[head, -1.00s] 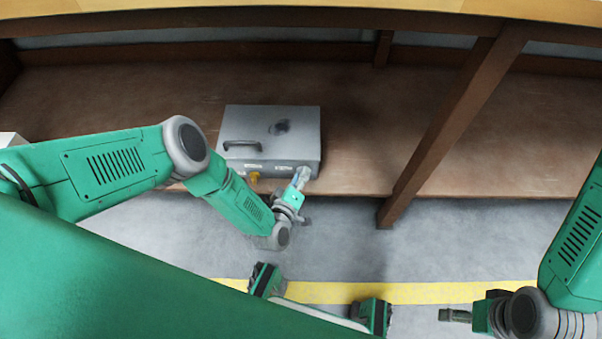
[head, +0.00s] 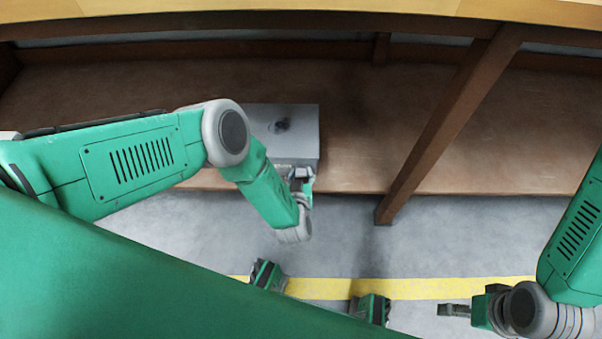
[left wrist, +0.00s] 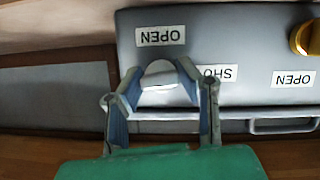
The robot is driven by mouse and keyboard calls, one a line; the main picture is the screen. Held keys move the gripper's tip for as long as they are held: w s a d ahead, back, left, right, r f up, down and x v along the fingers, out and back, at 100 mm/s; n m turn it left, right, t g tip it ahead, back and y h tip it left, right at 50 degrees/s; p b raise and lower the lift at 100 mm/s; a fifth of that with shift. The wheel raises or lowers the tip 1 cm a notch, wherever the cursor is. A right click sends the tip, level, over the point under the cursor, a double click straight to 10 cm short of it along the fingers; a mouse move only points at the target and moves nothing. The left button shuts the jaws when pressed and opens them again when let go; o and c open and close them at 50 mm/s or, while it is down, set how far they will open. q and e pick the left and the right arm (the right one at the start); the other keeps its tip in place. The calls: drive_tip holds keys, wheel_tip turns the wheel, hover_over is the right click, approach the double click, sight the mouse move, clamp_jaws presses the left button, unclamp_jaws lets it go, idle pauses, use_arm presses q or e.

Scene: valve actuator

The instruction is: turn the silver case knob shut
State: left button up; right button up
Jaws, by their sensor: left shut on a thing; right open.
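The grey case (head: 305,140) stands on the brown shelf, its left part hidden behind my left arm in the head view. My left gripper (head: 301,177) is at the front right of the case. In the left wrist view, which shows the case front upside down, this gripper (left wrist: 160,80) is shut on the silver knob (left wrist: 166,92), with a finger on each side of it. An OPEN label (left wrist: 160,36) shows clear of the fingers; the SHUT label (left wrist: 219,73) is partly covered by a finger. My right gripper (head: 455,310) is open and empty, away from the case.
A yellow knob (left wrist: 308,38) with another OPEN label (left wrist: 293,78) is beside the silver knob. The case handle (left wrist: 283,126) shows too. A slanted wooden post (head: 450,120) stands right of the case.

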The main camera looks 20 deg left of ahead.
use_arm(q)
drive_tip(key=shift+s+d+f+m+y, duration=0.2)
drive_tip(key=shift+f+m+y, duration=0.1)
drive_tip(key=shift+m, duration=0.2)
drive_tip(key=shift+a+g, duration=0.1)
drive_tip(key=shift+g, duration=0.2)
drive_tip(key=o, duration=1)
drive_tip(key=shift+o, duration=0.7)
drive_tip(key=shift+w+r, duration=0.1)
drive_tip(key=shift+r, duration=0.05)
drive_tip(key=v, duration=1.2)
drive_tip(key=shift+f, duration=0.2)
